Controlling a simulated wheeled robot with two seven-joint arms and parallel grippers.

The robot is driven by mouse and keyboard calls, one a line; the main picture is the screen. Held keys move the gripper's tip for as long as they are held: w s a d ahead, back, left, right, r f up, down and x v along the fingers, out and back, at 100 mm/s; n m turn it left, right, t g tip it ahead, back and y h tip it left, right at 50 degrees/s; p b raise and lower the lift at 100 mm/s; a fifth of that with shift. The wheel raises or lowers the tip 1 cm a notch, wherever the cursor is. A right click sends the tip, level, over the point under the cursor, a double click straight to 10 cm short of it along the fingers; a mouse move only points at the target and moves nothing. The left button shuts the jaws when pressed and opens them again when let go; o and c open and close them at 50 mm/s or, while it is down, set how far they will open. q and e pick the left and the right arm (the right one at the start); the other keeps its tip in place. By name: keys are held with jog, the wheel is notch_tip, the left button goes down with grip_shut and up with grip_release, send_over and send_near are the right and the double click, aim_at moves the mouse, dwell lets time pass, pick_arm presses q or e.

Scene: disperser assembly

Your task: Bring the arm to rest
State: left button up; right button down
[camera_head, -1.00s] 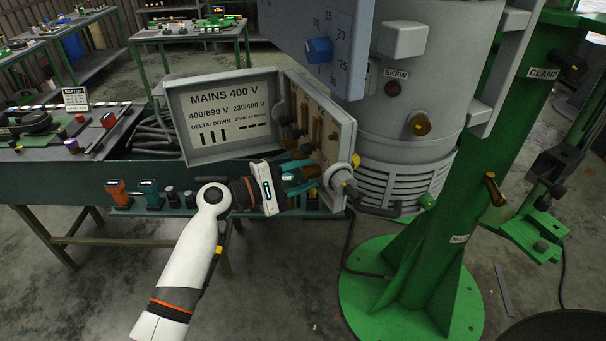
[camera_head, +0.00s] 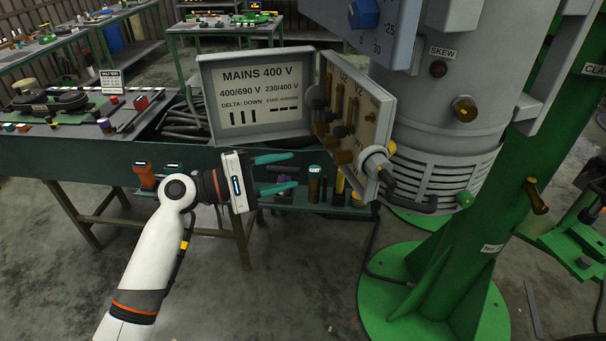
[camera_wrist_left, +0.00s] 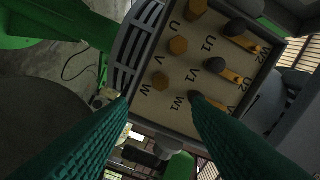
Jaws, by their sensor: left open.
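My left gripper (camera_head: 276,174) is open and empty in the head view, with its two teal fingers apart and pointing right. It is left of the open terminal box, clear of the terminal board (camera_head: 352,120). In the left wrist view the fingers (camera_wrist_left: 160,120) frame the board (camera_wrist_left: 182,112), which carries brass terminals and the letters U, V, W, U1, V1 and W1. Dark-capped brass pieces lie at the U1, V1 and W1 side. The lid (camera_head: 255,98) reads MAINS 400 V. My right gripper is not in view.
The grey motor housing (camera_head: 440,140) and green stand (camera_head: 430,260) stand to the right. A bench shelf with several tools (camera_head: 318,185) runs behind and below my gripper. A bench with parts (camera_head: 70,115) is at the left. Open floor (camera_head: 260,290) lies in front.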

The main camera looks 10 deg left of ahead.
pick_arm(q)
jog(key=shift+s+a, duration=0.2)
jog(key=shift+a, duration=0.2)
